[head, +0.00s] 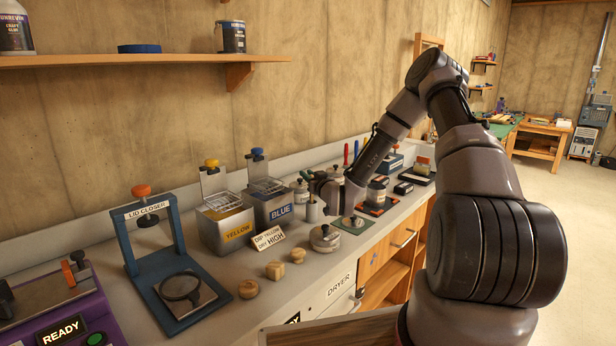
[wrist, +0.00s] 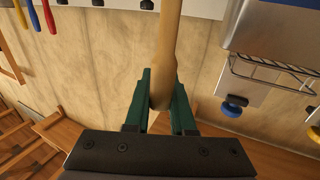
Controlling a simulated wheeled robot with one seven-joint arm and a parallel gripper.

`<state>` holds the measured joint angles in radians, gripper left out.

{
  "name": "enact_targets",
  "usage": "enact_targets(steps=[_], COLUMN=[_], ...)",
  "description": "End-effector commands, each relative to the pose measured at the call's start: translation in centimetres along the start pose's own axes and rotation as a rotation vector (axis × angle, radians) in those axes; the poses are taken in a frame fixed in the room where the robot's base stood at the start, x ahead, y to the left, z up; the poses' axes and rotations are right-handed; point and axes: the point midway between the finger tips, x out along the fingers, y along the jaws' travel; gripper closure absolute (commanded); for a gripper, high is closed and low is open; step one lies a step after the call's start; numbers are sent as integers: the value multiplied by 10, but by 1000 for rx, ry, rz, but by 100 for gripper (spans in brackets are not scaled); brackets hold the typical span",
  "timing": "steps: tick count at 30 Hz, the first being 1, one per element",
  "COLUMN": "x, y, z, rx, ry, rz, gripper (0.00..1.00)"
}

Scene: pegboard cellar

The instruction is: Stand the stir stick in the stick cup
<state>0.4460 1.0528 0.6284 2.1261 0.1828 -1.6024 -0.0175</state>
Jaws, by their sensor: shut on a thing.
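My gripper (wrist: 161,92) has green fingers closed on a tan wooden stir stick (wrist: 169,45), which runs from the jaws to the top edge of the wrist view. In the head view my gripper (head: 320,184) is small and dark, over the middle of the bench. A small grey-green cylinder (head: 312,212), which looks like the stick cup, stands on the bench just below it. The stick is too small to make out clearly in the head view, and I cannot tell whether its lower end is in the cup. The cup cannot be made out in the wrist view.
The blue lid closer (head: 160,270) is further left.

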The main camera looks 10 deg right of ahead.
Motion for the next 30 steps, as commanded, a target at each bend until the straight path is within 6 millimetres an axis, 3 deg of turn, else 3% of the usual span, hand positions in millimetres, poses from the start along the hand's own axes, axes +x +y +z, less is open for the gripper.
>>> enact_targets(steps=[10,11,12,13,24,30], x=[0,0,0,0,-1,-33], y=[0,0,0,0,0,1], z=[4,3,3,3,-1,1], rx=[0,0,0,0,-1,0], ry=[0,0,0,0,0,-3], rz=[0,0,0,0,0,2], gripper=[100,66,51,48,48,48])
